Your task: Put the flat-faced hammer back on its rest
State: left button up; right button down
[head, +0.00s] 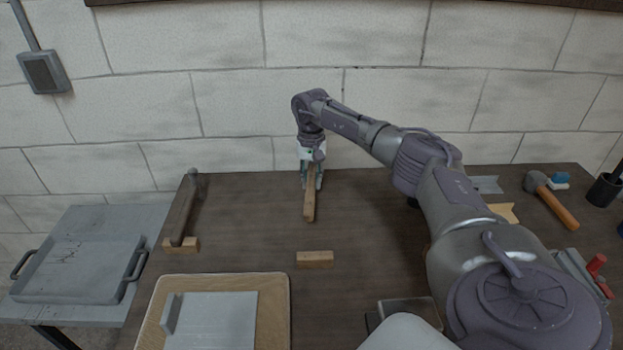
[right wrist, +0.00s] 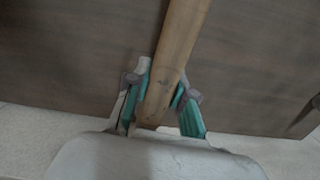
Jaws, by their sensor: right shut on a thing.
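My right gripper (head: 311,182) is at the back middle of the bench, shut on a pale wooden handle (head: 309,207). The handle points toward the front of the bench. In the right wrist view the handle (right wrist: 175,60) runs between the teal finger pads of the right gripper (right wrist: 163,103) and leaves the top of the picture. No hammer head shows on it, so I cannot tell its face. A small wooden block (head: 314,258), which looks like a rest, stands empty in front of it. My left gripper is not in view.
A dark long-handled tool (head: 183,212) leans on another wooden block (head: 180,244) at the left. A wooden-rimmed board (head: 274,310) lies at the front left. A hammer with an orange handle (head: 558,208) and a black cup (head: 604,190) are at the right. Bench around the empty block is clear.

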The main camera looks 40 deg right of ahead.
jog(key=shift+f+b, duration=0.75)
jog(key=shift+f, duration=0.35)
jog(key=c, duration=0.9)
grip_release()
jog(key=r, duration=1.2)
jog(key=shift+w+d, duration=0.25)
jog(key=shift+a+f, duration=0.1)
